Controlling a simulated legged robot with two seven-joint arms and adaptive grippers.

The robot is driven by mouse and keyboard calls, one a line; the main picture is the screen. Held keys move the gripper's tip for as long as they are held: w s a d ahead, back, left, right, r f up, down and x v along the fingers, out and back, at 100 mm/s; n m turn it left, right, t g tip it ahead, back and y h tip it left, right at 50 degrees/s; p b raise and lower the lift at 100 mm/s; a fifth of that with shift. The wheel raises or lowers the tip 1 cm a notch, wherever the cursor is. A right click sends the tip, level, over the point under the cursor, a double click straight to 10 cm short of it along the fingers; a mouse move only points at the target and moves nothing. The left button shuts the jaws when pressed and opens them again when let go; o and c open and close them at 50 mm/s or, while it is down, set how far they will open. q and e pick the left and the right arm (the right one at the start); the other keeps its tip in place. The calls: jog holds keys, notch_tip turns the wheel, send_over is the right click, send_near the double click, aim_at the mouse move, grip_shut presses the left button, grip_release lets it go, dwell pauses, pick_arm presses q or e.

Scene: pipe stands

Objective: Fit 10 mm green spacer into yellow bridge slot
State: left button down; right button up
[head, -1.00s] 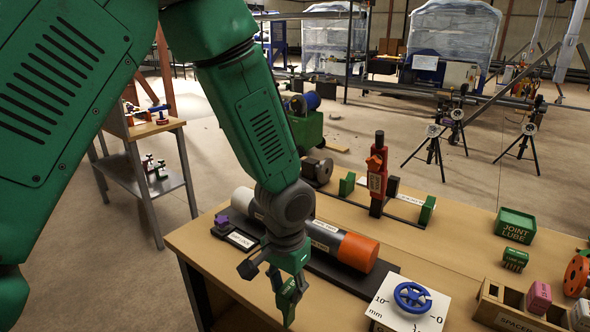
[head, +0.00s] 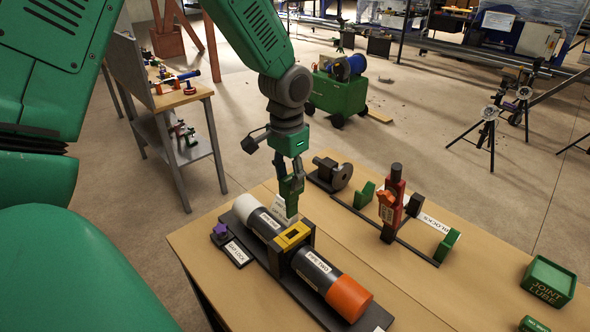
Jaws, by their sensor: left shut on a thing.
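The yellow bridge (head: 293,235) sits across the dark pipe, with an opening in its top. The pipe has a white left end (head: 246,206), a label reading PIPE TWO, and an orange right end (head: 348,298). My left gripper (head: 291,205) points down just above and behind the bridge. It is shut on a small green piece, apparently the green spacer, hard to tell from the green fingers. The piece looks close to the bridge, but I cannot tell whether they touch. My right gripper is not in view.
A purple knob (head: 221,231) stands left of the pipe. A red upright tool (head: 392,200) stands behind, between green blocks (head: 446,246). A dark round part (head: 333,173) lies at the back. A joint lube box (head: 549,281) is at right.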

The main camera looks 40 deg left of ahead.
aim_at(289, 196)
pick_arm(q)
jog(key=shift+f, duration=0.1)
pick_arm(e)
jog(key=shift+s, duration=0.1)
pick_arm(q)
jog(key=shift+w+a+f+b, duration=0.1)
jog(key=shift+f+b, duration=0.1)
jog(key=shift+f, duration=0.25)
jog(key=shift+w+a+f+b, duration=0.1)
jog(key=shift+f+b, duration=0.05)
jog(key=shift+f, duration=0.25)
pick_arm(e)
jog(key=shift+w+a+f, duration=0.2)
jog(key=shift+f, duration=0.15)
pick_arm(q)
jog(key=shift+s+f+b, duration=0.15)
jog(key=shift+f+b, duration=0.3)
jog(key=shift+f, duration=0.35)
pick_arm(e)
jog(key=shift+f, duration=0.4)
pick_arm(q)
jog(key=shift+d+f+b, duration=0.15)
jog(key=shift+f+b, duration=0.35)
jog(key=shift+f, duration=0.7)
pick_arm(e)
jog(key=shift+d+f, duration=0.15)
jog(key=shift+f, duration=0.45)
